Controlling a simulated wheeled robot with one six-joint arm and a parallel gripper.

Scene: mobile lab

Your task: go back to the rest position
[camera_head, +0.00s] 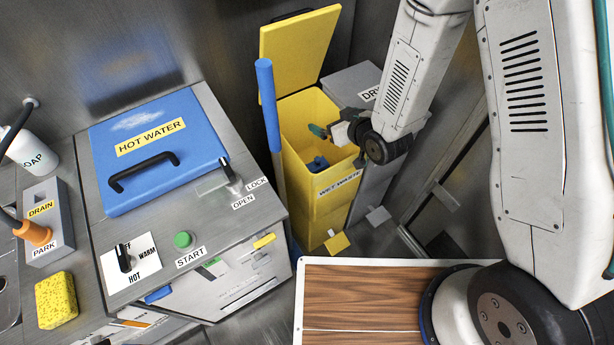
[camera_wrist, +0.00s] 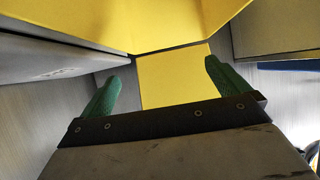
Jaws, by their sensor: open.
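My gripper (camera_head: 322,131) reaches in from the right, over the open yellow bin labelled WET WASTE (camera_head: 310,207). In the wrist view its two green fingers (camera_wrist: 160,82) stand wide apart with nothing between them. The yellow surfaces of the bin (camera_wrist: 168,75) show beyond and between the fingers. In the head view the far finger and part of the wrist are hard to make out. My arm comes down from the top right.
The bin's yellow lid (camera_head: 298,50) stands raised behind it. A blue object (camera_head: 317,164) is inside. A grey bin marked DRY (camera_head: 352,84) stands right of it. A blue pole (camera_head: 268,105) leans left of the bin, beside the HOT WATER unit (camera_head: 205,110). A wood-topped surface (camera_head: 360,300) is in front.

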